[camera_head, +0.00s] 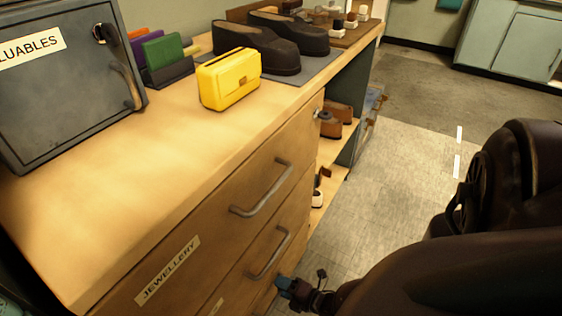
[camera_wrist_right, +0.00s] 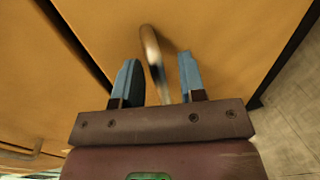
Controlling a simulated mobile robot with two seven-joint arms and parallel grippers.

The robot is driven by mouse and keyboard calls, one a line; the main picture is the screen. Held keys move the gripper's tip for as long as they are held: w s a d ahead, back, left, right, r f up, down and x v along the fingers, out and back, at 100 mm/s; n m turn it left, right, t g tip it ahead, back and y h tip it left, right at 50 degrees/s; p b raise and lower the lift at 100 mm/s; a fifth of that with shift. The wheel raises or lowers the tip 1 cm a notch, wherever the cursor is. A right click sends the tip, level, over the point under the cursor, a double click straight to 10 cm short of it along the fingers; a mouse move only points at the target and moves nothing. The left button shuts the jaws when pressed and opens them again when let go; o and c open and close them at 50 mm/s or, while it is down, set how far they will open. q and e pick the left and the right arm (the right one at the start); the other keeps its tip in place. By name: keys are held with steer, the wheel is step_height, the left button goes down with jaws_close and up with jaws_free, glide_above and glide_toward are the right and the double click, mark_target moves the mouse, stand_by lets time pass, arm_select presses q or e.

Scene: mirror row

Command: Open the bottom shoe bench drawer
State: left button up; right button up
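The wooden shoe bench has a stack of drawers, and the upper one, labelled JEWELLERY (camera_head: 168,270), has a metal bar handle (camera_head: 262,188). A second drawer below has its own bar handle (camera_head: 270,253). Both look shut. My right gripper (camera_head: 290,286) is low at the drawer front, below that second handle. In the right wrist view my right gripper (camera_wrist_right: 158,72) is open, with blue fingers on either side of a metal handle (camera_wrist_right: 152,52) on a wooden drawer front (camera_wrist_right: 220,40). Whether a finger touches the handle I cannot tell. My left gripper is not in view.
Open shelves with brown shoes (camera_head: 335,122) lie beyond the drawers.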

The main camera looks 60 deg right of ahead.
steer(key=shift+w, duration=0.2)
jaws_close()
stand_by(0.3)
